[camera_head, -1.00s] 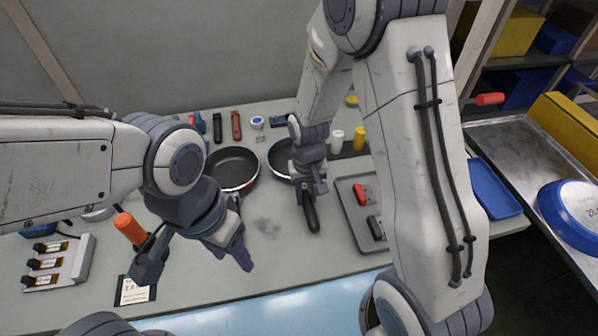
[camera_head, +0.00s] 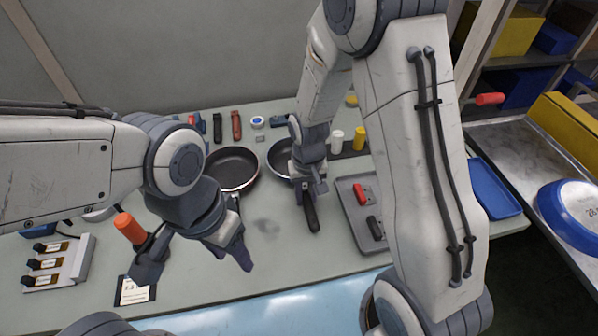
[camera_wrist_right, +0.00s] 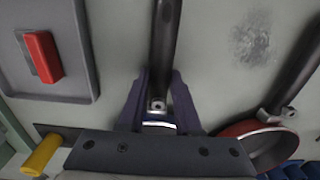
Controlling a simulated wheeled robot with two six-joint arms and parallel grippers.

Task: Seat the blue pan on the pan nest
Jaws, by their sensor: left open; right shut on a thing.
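The pan (camera_head: 279,158) under my right arm has a dark inside and a dark handle (camera_head: 310,214) pointing toward the front. Its rim shows a little blue in the right wrist view (camera_wrist_right: 160,124). My right gripper (camera_head: 309,190) is shut on this pan near the root of its handle; its fingers flank the handle in the right wrist view (camera_wrist_right: 160,95). The pan's right side is hidden by my arm. I cannot make out the pan nest. My left gripper (camera_head: 200,262) is open and empty above the table's front left.
A red-rimmed pan (camera_head: 232,168) sits to the left. A grey tray (camera_head: 350,222) with red and black items lies to the right. A bottle rack (camera_head: 75,262) is at far left. The front middle table is clear.

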